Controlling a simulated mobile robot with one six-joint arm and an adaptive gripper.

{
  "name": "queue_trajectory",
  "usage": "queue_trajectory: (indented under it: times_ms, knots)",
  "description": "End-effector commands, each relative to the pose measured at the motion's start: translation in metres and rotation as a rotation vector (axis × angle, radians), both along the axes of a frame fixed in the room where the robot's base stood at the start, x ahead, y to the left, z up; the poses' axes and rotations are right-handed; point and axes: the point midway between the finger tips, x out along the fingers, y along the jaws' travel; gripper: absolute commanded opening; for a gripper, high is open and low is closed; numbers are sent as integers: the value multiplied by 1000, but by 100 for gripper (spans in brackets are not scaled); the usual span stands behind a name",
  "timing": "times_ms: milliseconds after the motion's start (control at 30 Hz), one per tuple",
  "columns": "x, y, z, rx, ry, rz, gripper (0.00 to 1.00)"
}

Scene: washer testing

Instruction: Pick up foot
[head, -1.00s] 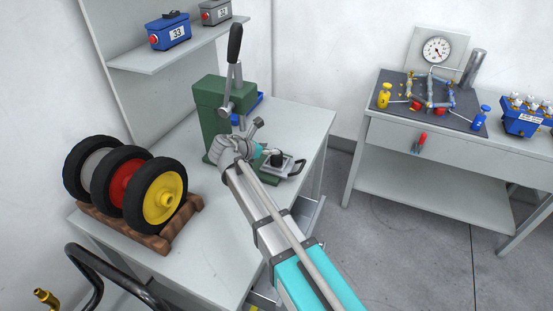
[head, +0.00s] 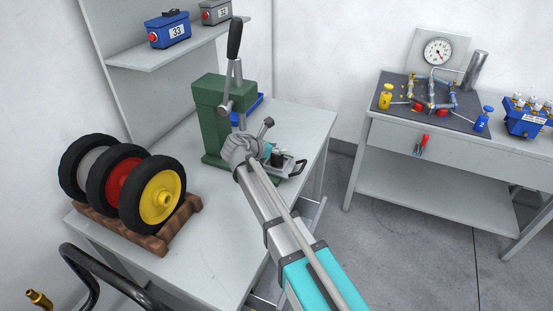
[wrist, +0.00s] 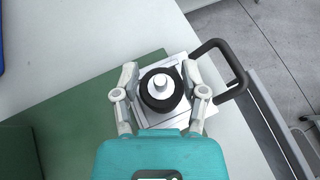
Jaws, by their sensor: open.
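The foot (wrist: 161,92) is a round black rubber piece with a silver stud on top. It sits upright on a silver plate (wrist: 150,118) with a black handle (wrist: 232,70), at the press base. My gripper (wrist: 161,72) is open, with one finger on each side of the foot. In the wrist view I cannot tell whether either finger touches it. In the head view the foot (head: 278,157) is small and partly hidden by my gripper (head: 270,155).
The green press (head: 212,115) with its long lever (head: 235,45) stands just behind my gripper. Several wheels (head: 125,185) rest on a wooden rack at the left of the table (head: 205,255). A second table (head: 425,180) stands at the right, with floor between.

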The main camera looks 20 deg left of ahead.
Motion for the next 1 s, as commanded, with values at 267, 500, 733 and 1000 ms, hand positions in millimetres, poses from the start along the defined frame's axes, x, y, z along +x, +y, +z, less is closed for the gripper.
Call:
queue_trajectory:
  times_ms: [267, 500, 733, 1000]
  knots:
    - [0, 0, 0, 0, 0, -1, 30]
    - [0, -1, 0, 0, 0, -1, 0]
    - [1, -1, 0, 0, 0, -1, 0]
    - [1, -1, 2, 0, 0, -1, 0]
